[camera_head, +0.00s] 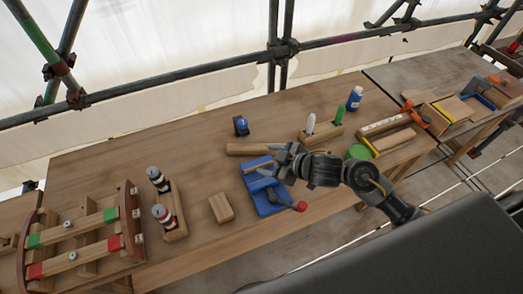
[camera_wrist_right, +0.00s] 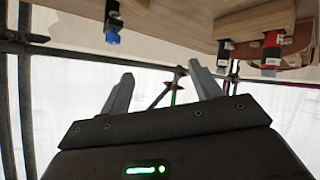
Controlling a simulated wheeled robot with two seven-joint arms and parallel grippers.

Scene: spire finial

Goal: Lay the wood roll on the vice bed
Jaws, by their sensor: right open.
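The blue vice (camera_head: 264,200) stands near the middle of the bench, with a red-knobbed handle on its right. A pale wooden piece (camera_head: 258,168), which looks like the wood roll, lies across the upper part of the vice bed. My right gripper (camera_head: 281,160) is just right of that piece and partly covers the vice's upper right. In the right wrist view my right gripper (camera_wrist_right: 161,88) has its fingers spread, with nothing between them. The vice and the roll do not show in the wrist view. My left gripper is not in view.
A long wooden block (camera_head: 248,149) lies behind the vice, with a small blue object (camera_head: 240,125) beyond. A loose wood block (camera_head: 221,208) and a holder with two bottles (camera_head: 175,214) are to the left. A green disc (camera_head: 358,152) is to the right. The back left bench is clear.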

